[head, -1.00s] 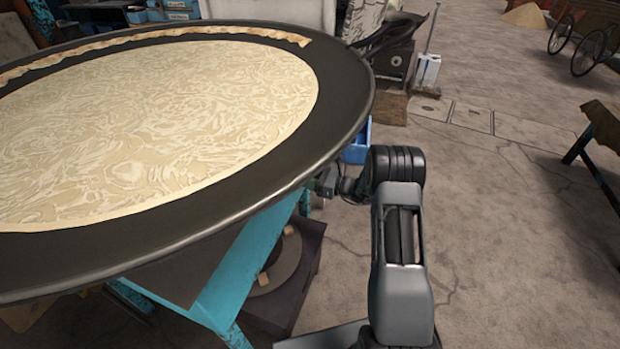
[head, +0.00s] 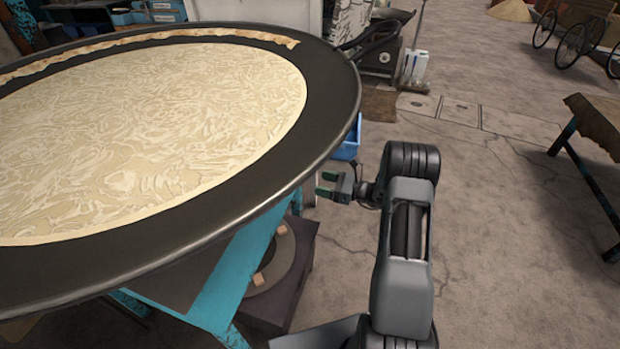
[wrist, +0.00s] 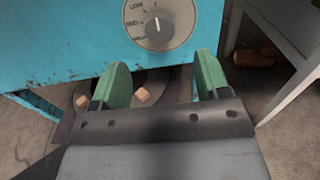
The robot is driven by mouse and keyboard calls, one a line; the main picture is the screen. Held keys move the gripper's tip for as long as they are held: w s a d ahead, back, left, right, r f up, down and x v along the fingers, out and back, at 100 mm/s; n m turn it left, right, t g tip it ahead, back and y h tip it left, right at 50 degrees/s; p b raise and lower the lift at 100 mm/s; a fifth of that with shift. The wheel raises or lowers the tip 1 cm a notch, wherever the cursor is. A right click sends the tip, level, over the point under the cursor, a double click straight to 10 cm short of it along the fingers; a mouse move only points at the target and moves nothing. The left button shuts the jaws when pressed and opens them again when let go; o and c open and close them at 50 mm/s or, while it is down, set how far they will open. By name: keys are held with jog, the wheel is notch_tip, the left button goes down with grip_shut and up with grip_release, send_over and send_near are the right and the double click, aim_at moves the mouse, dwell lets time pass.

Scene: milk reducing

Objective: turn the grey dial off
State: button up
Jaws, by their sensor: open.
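The grey dial (wrist: 160,26) is on the front of a blue metal panel (wrist: 60,45) at the top of the wrist view. It is round, with dark lettering on its left side and a white pointer line on its knob that points up. In the head view the dial is hidden below the pan. My gripper (wrist: 153,78) is open and empty, its two green fingers apart, below the dial in the wrist view and not touching it. In the head view my gripper (head: 324,183) is beside the right rim of the pan.
A wide dark pan (head: 335,110) holding a pale patterned layer (head: 150,130) overhangs the blue stand (head: 235,275). A dark block with a round ring (head: 285,270) sits under it. A blue crate (head: 349,142) is behind my gripper.

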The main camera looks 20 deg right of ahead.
jog(key=v, duration=0.5)
jog(key=shift+s+d+p, duration=0.2)
jog(key=shift+d+p, duration=0.1)
jog(key=shift+p, duration=0.05)
